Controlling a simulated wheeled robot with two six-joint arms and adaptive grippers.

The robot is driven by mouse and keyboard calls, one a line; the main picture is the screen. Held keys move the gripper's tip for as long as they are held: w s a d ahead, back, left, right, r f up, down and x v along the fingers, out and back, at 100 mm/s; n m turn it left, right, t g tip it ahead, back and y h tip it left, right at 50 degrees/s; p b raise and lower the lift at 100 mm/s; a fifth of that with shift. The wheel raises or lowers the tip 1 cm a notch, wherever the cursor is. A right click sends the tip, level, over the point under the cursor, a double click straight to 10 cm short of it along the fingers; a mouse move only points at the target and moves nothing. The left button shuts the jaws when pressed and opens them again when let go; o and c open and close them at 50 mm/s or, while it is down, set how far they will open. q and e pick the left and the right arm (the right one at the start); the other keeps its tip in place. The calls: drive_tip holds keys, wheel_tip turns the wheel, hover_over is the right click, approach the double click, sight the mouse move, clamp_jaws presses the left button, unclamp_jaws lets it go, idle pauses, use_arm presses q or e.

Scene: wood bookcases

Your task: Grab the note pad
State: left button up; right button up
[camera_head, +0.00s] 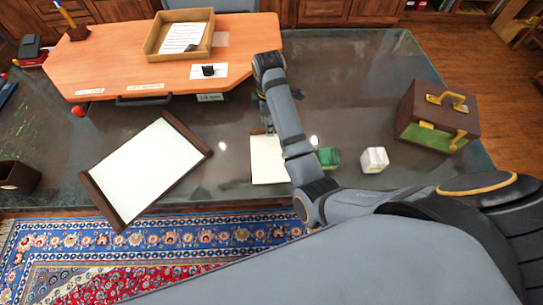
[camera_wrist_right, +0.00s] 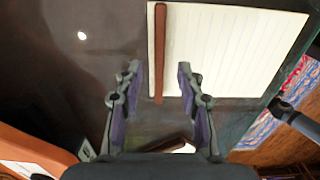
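The note pad (camera_head: 267,163) is a cream, lined pad lying on the dark glass desk top, partly hidden by my right arm in the head view. In the right wrist view the note pad (camera_wrist_right: 235,45) fills the upper right, with a brown binding strip along its left edge. My right gripper (camera_wrist_right: 159,70) is open, its two fingers apart with nothing between them. Its fingertips line up on either side of the brown strip in that view; I cannot tell the height gap. In the head view the right gripper (camera_head: 266,108) is mostly hidden behind its arm. My left gripper is not in view.
A large white blotter (camera_head: 145,170) with brown sides lies left of the pad. A green item (camera_head: 328,157), a white cube (camera_head: 374,160) and a brown-green case (camera_head: 434,117) stand to the right. An orange raised board (camera_head: 120,62) with a tray (camera_head: 155,45) is behind.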

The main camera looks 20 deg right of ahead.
wheel_tip(320, 180, down, 2)
drive_tip(key=shift+w+f, duration=0.1)
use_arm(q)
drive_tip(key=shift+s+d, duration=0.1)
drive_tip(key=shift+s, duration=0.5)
use_arm(e)
drive_tip(key=shift+d, duration=0.1)
drive_tip(key=shift+c, duration=0.3)
clamp_jaws()
use_arm(q)
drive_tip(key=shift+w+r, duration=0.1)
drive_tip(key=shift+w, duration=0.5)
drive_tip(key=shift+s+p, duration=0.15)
drive_tip(key=shift+p, duration=0.15)
